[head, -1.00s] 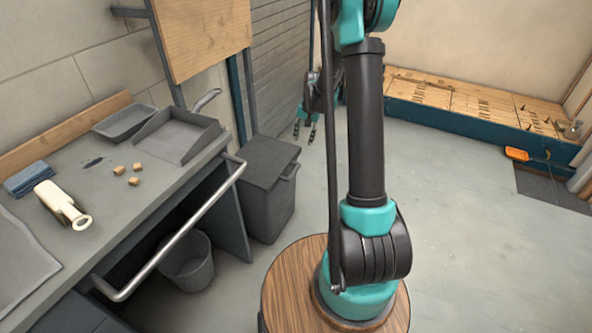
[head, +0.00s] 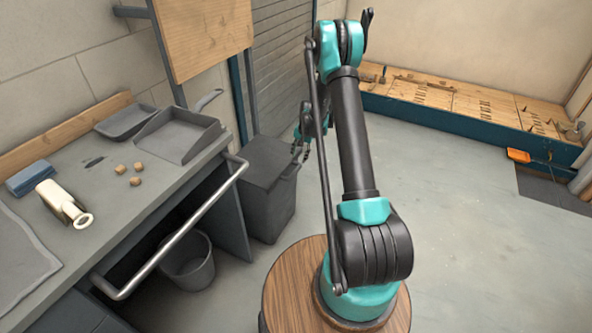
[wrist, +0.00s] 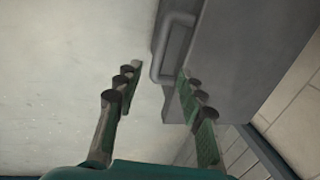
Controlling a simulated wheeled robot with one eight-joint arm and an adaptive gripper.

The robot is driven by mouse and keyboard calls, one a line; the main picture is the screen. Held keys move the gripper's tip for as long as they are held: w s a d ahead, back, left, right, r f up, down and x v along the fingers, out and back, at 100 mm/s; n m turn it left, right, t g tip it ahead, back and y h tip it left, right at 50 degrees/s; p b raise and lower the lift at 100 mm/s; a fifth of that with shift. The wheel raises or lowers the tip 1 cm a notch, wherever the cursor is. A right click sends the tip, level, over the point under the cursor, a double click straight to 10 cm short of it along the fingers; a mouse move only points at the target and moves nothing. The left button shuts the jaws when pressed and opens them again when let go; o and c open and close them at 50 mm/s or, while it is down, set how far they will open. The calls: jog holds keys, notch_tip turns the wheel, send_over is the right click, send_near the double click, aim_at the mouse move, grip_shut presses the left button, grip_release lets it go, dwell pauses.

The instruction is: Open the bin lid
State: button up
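The grey bin (head: 268,190) stands on the floor at the right end of the workbench, with its flat lid (head: 262,160) closed. A bar handle sticks out from the lid's right edge (head: 291,170). In the wrist view the handle (wrist: 172,48) lies just beyond the fingertips, near the right finger. My gripper (wrist: 158,82) is open with nothing between its fingers. In the head view my gripper (head: 300,150) is small and partly hidden by my arm, at the lid's right side near the handle. I cannot tell whether a finger touches it.
The workbench (head: 120,225) with a metal front rail (head: 190,225) runs along the left. An open bucket (head: 187,262) stands under it. A low wooden-topped platform (head: 450,100) lies at the back right.

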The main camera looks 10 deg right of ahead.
aim_at(296, 170)
jog(key=f, duration=0.3)
jog(key=a+f, duration=0.1)
jog(key=f, duration=0.2)
jog(key=w+f, duration=0.1)
jog(key=f, duration=0.2)
jog(key=shift+a+f, duration=0.2)
jog(key=shift+f, duration=0.1)
grip_shut()
